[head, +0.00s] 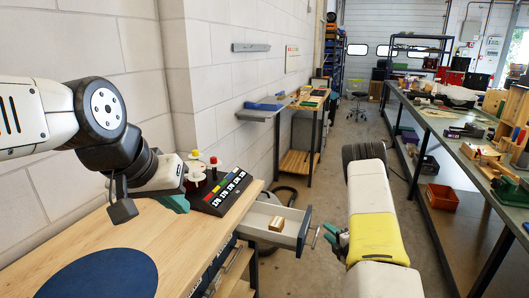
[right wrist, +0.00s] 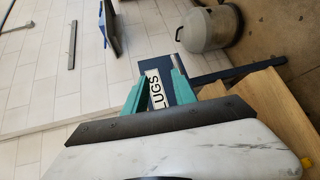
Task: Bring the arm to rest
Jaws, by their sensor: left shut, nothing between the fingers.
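My left arm comes in from the left over the wooden bench (head: 178,243). Its gripper (head: 176,203) has teal fingers, shut and empty, low over the bench beside a black display block (head: 222,191). My right arm reaches forward in the aisle. Its gripper (head: 334,238) is just right of the pulled-out drawer (head: 298,232), holding nothing. In the right wrist view the teal fingers (right wrist: 163,88) stand apart, with a dark blue panel labelled LUGS (right wrist: 158,92) behind them. I cannot tell whether they touch it.
A small brown box (head: 277,224) lies in the open drawer. A long cluttered bench (head: 470,165) runs along the right. The aisle floor (head: 350,140) between is mostly clear further back.

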